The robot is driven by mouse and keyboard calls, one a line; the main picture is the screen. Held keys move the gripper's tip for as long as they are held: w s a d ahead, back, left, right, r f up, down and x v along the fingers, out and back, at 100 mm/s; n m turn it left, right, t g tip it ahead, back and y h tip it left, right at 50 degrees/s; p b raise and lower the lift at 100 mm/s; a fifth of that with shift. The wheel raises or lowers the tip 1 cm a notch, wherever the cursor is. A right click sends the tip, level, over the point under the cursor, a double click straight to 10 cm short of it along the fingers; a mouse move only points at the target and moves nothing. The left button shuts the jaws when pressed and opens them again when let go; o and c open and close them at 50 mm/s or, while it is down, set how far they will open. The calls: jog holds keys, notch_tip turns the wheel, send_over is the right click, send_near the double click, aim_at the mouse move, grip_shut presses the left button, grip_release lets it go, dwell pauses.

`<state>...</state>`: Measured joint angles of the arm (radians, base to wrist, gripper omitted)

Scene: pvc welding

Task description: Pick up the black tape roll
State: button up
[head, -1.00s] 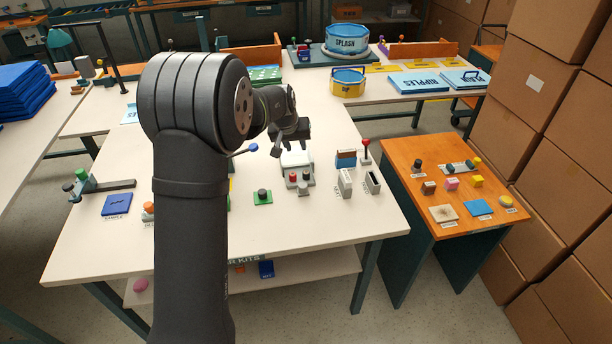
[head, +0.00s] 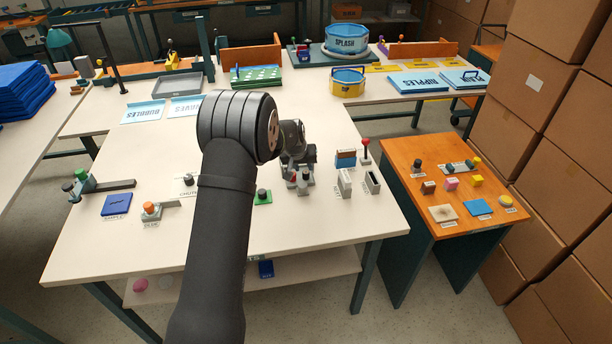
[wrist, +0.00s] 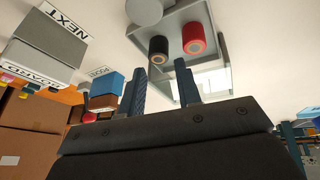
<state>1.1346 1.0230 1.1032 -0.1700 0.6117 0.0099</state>
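In the wrist view, a short black cylinder (wrist: 158,48) with a tan centre, which looks like the black tape roll, sits on a grey stand (wrist: 215,32). A similar red roll (wrist: 193,40) is right beside it. My gripper (wrist: 160,68) is open and empty, its two dark fingers pointing at the stand. The black roll shows just beyond and between the fingertips, apparently not touched. In the head view my gripper (head: 299,170) is low over the stand, and the black roll is hard to make out behind my arm and gripper.
Two grey boxes (head: 345,182) and (head: 372,182), a blue-and-brown block (head: 346,159) and a red-topped lever (head: 366,150) stand just right of my gripper. A green pad with a black knob (head: 263,197) lies left. An orange side table (head: 400,150) with small parts stands farther right.

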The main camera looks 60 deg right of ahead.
aim_at(306, 172)
jog(key=shift+x, duration=1.85)
jog(key=shift+s+a, duration=0.1)
jog(key=c, duration=0.7)
jog(key=shift+o, duration=0.2)
